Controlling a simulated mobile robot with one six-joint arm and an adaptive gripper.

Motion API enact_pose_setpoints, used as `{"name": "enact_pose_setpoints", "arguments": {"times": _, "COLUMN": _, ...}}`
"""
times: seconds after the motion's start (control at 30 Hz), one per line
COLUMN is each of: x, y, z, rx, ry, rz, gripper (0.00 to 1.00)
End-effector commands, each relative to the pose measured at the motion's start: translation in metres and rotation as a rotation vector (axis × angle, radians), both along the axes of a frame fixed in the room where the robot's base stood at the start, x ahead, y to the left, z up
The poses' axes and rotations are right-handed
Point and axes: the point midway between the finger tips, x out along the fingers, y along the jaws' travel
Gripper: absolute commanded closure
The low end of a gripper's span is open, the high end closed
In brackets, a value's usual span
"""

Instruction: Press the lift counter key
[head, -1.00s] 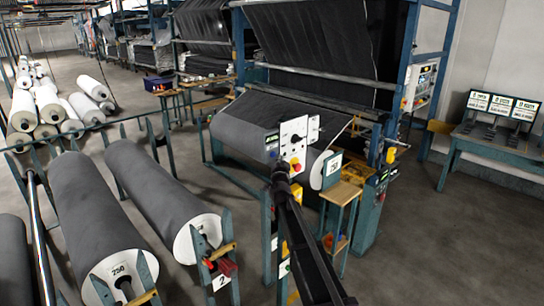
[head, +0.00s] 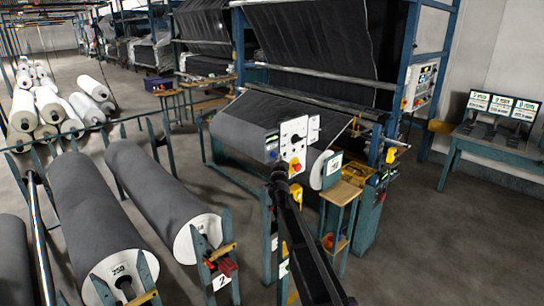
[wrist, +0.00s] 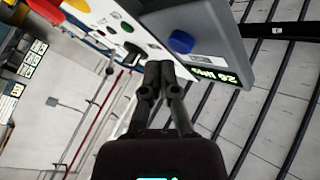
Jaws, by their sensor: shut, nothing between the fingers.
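A grey counter box (wrist: 215,35) with a lit green display (wrist: 213,76) and one blue key (wrist: 181,41) fills the upper middle of the wrist view. In the head view the counter box (head: 271,147) sits on the left side of the white control panel (head: 293,138). My gripper (wrist: 158,68) is shut and empty, its tips just below the blue key in the wrist picture. I cannot tell whether the tips touch the box. In the head view my gripper (head: 279,168) is just below the box, mostly dark and small.
The white panel also carries a red knob (head: 296,168) on yellow and several small buttons. A large grey roll (head: 238,136) lies behind it. A wooden-topped stand (head: 341,191) is right of my arm.

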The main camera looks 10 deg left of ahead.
Motion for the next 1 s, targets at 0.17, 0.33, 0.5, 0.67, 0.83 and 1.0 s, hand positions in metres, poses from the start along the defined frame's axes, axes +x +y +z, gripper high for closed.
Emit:
{"name": "enact_pose_setpoints", "arguments": {"times": 0.17, "x": 0.0001, "y": -0.0001, "z": 0.0, "rx": 0.0, "ry": 0.0, "rz": 0.0, "gripper": 1.0}}
{"name": "enact_pose_setpoints", "arguments": {"times": 0.33, "x": 0.0, "y": -0.0001, "z": 0.0, "rx": 0.0, "ry": 0.0, "rz": 0.0, "gripper": 1.0}}
{"name": "enact_pose_setpoints", "arguments": {"times": 0.5, "x": 0.0001, "y": 0.0, "z": 0.0, "rx": 0.0, "ry": 0.0, "rz": 0.0, "gripper": 1.0}}
{"name": "enact_pose_setpoints", "arguments": {"times": 0.67, "x": 0.0011, "y": 0.0015, "z": 0.0001, "rx": 0.0, "ry": 0.0, "rz": 0.0, "gripper": 1.0}}
{"name": "enact_pose_setpoints", "arguments": {"times": 0.83, "x": 0.0035, "y": 0.0054, "z": 0.0001, "rx": 0.001, "ry": 0.0, "rz": 0.0, "gripper": 1.0}}
{"name": "enact_pose_setpoints", "arguments": {"times": 1.0, "x": 0.0043, "y": 0.0071, "z": 0.0002, "rx": 0.001, "ry": 0.0, "rz": 0.0, "gripper": 1.0}}
